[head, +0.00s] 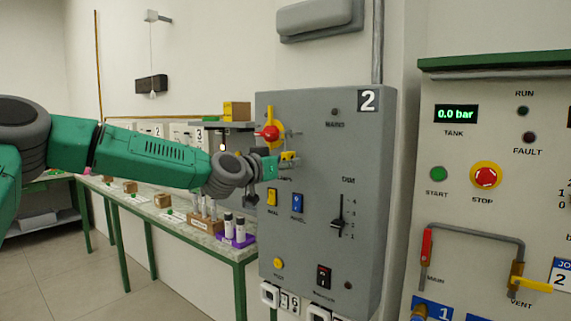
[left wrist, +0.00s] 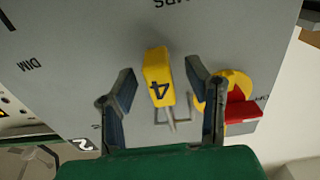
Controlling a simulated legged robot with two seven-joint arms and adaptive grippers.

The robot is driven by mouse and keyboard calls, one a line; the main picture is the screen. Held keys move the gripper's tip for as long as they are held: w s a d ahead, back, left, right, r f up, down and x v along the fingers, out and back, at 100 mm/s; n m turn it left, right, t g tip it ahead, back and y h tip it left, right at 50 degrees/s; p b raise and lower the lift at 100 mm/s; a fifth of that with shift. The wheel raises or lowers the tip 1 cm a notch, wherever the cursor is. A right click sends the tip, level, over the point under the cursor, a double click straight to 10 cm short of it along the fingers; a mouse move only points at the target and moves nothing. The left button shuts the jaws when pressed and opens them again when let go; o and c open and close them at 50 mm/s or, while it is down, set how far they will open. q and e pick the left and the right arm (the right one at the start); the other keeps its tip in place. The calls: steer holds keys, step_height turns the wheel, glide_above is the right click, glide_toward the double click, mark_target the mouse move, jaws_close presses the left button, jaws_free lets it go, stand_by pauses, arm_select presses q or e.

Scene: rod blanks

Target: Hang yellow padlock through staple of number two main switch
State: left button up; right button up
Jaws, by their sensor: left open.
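The grey number two panel (head: 345,180) carries a red and yellow main switch (head: 268,133), which also shows in the left wrist view (left wrist: 238,105). The yellow padlock (left wrist: 157,77), marked 4, is between my left fingers, with a gap on each side. Its metal shackle (left wrist: 177,123) is beside the switch, where thin grey metal like a staple shows; I cannot tell for sure whether it passes through. In the head view the padlock (head: 289,157) is just below the switch. My left gripper (left wrist: 160,90) is open around it. My right gripper is out of view.
A pale console (head: 490,145) stands at the right. A bench (head: 235,250) with tubes and small boxes runs along the wall behind my left arm.

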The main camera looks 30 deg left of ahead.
arm_select(q)
steer(key=s+a, duration=0.1)
steer(key=s, duration=1.1)
steer(key=s+d+f+g+b, duration=0.2)
steer(key=d+f+g, duration=0.15)
steer(key=f, duration=0.85)
steer(key=s+d+f+g+b, duration=0.15)
steer(key=d+f, duration=0.25)
steer(key=f, duration=0.8)
steer(key=s+d+f+g+b, duration=0.1)
steer(key=s+d+f+g, duration=0.2)
steer(key=f, duration=0.9)
steer(key=s+d+f+g+b, duration=0.2)
steer(key=s+f+g, duration=0.2)
steer(key=s+f, duration=0.9)
steer(key=s+d+f+g+y+b, duration=0.1)
steer(key=s+f+g, duration=0.4)
steer(key=s+f, duration=0.8)
steer(key=s+d+b, duration=0.1)
steer(key=s+d, duration=0.1)
steer(key=s, duration=0.2)
steer(key=shift+s+f+y, duration=0.15)
steer(key=shift+y, duration=0.15)
